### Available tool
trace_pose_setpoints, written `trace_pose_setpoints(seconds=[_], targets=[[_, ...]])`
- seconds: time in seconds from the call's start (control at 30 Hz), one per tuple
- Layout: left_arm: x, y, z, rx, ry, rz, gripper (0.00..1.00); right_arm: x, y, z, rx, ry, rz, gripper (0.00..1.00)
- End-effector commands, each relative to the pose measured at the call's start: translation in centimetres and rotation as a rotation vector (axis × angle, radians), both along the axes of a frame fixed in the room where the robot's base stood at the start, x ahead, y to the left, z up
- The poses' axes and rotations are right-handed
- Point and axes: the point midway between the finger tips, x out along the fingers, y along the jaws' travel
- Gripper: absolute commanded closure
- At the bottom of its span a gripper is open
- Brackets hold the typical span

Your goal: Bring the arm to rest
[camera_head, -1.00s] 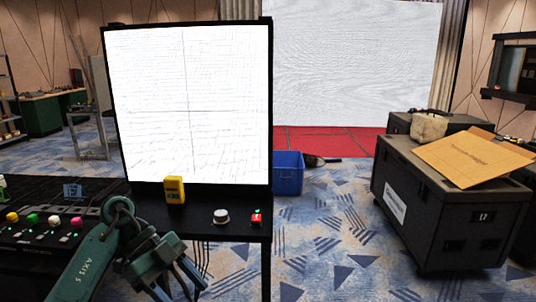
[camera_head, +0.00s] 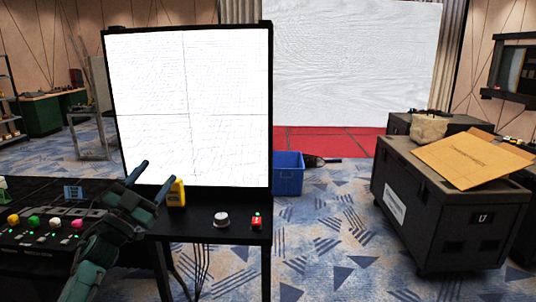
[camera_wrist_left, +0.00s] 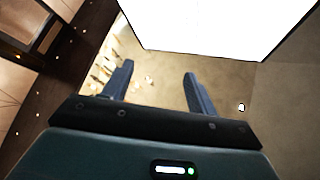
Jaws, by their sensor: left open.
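My left arm comes in from the lower left in the head view. Its gripper (camera_head: 152,180) points up, in front of the lower left part of the lit white screen (camera_head: 190,105). The two fingers are apart with nothing between them. In the left wrist view the open gripper (camera_wrist_left: 158,82) is also empty, with the bright screen edge (camera_wrist_left: 215,25) above it. My right gripper is in neither view.
A black table holds a yellow device (camera_head: 177,193), a white knob (camera_head: 221,219), a red button box (camera_head: 256,221) and a console (camera_head: 40,240) with coloured buttons. A blue bin (camera_head: 288,174) and a black case (camera_head: 450,215) stand on the carpet to the right.

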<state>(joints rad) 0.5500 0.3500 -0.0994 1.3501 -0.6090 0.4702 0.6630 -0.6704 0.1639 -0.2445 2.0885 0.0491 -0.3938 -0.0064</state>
Motion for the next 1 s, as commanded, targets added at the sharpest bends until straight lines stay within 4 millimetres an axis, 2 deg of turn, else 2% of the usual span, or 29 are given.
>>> trace_pose_setpoints(seconds=[0.03, 0.1, 0.2, 0.3, 0.47, 0.5, 0.67, 0.77, 0.87, 0.97, 1.0], targets=[[1.1, 2.0, -0.4, -0.039, 0.043, 0.109, 0.42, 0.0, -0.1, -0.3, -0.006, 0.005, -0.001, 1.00], [2.3, 4.5, -1.6, -0.074, 0.123, 0.240, 0.42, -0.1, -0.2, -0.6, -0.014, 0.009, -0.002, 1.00], [3.5, 6.9, -3.8, -0.096, 0.253, 0.373, 0.42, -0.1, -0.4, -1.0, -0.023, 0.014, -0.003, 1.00], [4.1, 8.5, -6.4, -0.095, 0.393, 0.459, 0.42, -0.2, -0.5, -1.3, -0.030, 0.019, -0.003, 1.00], [4.3, 9.5, -10.8, -0.061, 0.618, 0.524, 0.42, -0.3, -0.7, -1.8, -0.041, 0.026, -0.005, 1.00], [3.7, 8.9, -12.6, -0.048, 0.658, 0.518, 0.42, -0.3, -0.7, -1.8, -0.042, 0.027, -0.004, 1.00], [0.2, 5.6, -18.4, -0.022, 0.723, 0.464, 0.42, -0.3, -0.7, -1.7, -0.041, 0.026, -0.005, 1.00], [-2.7, 3.4, -22.2, -0.012, 0.776, 0.428, 0.42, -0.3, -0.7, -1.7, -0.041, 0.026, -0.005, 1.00], [-6.6, 0.8, -26.4, -0.003, 0.841, 0.382, 0.42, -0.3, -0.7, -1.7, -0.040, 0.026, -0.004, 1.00], [-11.8, -2.2, -30.5, -0.005, 0.920, 0.329, 0.42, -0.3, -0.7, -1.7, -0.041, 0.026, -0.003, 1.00], [-14.2, -3.5, -32.0, -0.009, 0.954, 0.307, 0.42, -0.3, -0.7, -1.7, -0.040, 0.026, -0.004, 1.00]])
